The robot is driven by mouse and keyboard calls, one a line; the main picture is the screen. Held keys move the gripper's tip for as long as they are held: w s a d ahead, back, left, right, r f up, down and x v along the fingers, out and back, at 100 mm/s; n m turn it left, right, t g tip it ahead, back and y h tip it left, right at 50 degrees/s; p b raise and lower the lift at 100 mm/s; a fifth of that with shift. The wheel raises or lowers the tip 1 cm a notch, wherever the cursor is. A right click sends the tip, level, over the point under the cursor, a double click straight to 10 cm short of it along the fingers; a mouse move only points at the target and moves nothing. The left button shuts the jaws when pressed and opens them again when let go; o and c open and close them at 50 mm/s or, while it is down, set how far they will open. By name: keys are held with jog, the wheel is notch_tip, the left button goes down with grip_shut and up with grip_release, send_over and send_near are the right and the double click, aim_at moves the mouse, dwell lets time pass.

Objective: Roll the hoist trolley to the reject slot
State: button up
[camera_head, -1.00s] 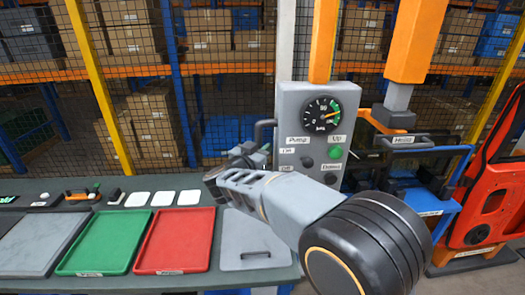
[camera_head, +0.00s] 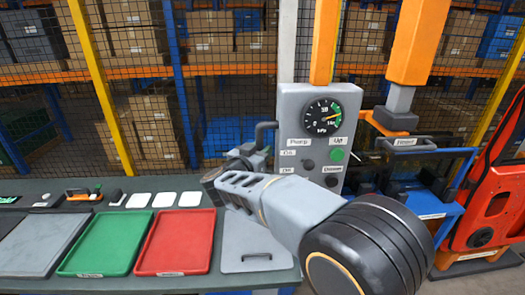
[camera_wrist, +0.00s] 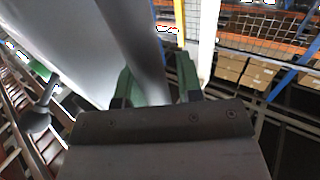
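A grey control box (camera_head: 318,105) with a gauge, Pump, Up and Down labels and a green button hangs below an orange post (camera_head: 325,45). A grey bar handle (camera_head: 266,126) stands out from its left side. My gripper (camera_head: 240,160) is at the lower part of this handle. In the wrist view, the green fingers of my gripper (camera_wrist: 155,82) are apart, on either side of a grey bar (camera_wrist: 130,40); a gap shows by the right finger. Contact is unclear. The trolley's wheels and rail are out of view, and I cannot identify the reject slot.
A green tray (camera_head: 95,242), red tray (camera_head: 175,242) and grey plate (camera_head: 254,240) lie on the bench. Mesh fencing stands behind.

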jog(key=b+v, duration=0.3)
jog(key=v, duration=1)
jog(key=shift+a+b, duration=0.2)
jog(key=shift+b, duration=0.1)
jog(key=shift+s, duration=0.1)
